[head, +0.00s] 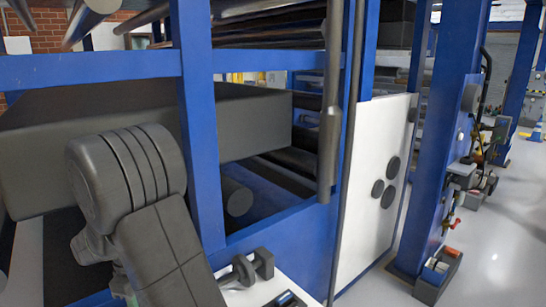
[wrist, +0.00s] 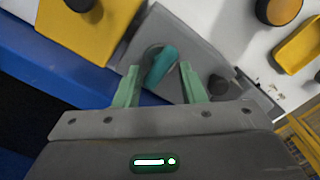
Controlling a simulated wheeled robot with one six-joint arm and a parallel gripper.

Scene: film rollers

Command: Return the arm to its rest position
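My arm (head: 160,235) rises in the lower left of the head view, in front of the blue frame. My gripper does not show there. In the wrist view my gripper (wrist: 159,78) has its two green fingers spread apart. A teal handle or knob (wrist: 161,67) on a grey plate (wrist: 190,50) appears between and beyond the fingertips. Gaps show on both sides of it, and neither finger visibly touches it.
A blue frame (head: 205,130) with dark rollers and a long grey block (head: 245,125) stands close beside my arm. A white panel (head: 365,200) stands right of it. Yellow parts (wrist: 90,35) and a dark knob lie near the gripper. Open floor (head: 500,240) is at the right.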

